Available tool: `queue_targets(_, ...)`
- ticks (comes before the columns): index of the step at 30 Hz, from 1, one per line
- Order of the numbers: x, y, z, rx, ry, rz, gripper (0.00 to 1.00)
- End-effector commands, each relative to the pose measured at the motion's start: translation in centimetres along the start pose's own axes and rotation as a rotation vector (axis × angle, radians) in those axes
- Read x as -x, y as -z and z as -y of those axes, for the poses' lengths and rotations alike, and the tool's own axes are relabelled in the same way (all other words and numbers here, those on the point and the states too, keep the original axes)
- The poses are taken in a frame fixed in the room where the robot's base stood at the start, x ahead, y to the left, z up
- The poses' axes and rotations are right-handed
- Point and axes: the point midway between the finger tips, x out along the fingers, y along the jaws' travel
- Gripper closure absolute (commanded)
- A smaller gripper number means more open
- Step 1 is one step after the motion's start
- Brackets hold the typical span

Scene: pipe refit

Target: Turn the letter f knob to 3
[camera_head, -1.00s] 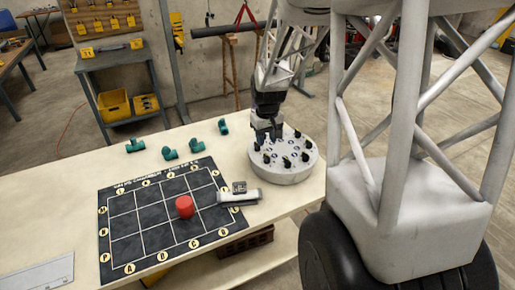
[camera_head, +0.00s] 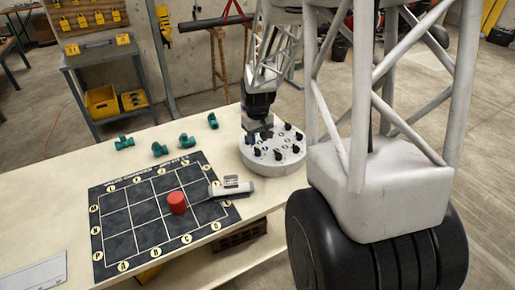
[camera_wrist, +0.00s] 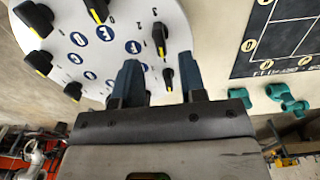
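A round white knob panel (camera_head: 268,165) stands at the right end of the workbench, with several black knobs on top. In the wrist view the panel (camera_wrist: 120,20) shows black knobs with yellow pointer marks, blue letter discs and small numbers. My gripper (camera_wrist: 162,82) is over the panel's edge with its two blue fingers apart. A black knob (camera_wrist: 168,78) shows in the gap between the fingers, and another knob (camera_wrist: 160,38) lies just beyond it. I cannot tell whether either finger touches a knob. I cannot surely read which knob is letter f. In the head view my gripper (camera_head: 262,132) is above the panel's back left.
A dark grid mat (camera_head: 120,245) with a red cylinder (camera_head: 177,203) lies left of the panel. A grey-white tool (camera_head: 232,189) lies at its right edge. Several green pipe fittings (camera_head: 160,149) lie behind the mat. The bench's front left is mostly clear.

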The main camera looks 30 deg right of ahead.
Motion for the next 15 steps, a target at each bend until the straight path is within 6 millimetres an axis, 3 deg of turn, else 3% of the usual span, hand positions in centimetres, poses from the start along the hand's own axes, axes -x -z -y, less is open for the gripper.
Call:
queue_targets(6,-2.5,0.0,0.0,0.0,0.001,0.002,0.62)
queue_targets(15,-4.7,0.0,0.0,0.0,0.0,0.0,0.62)
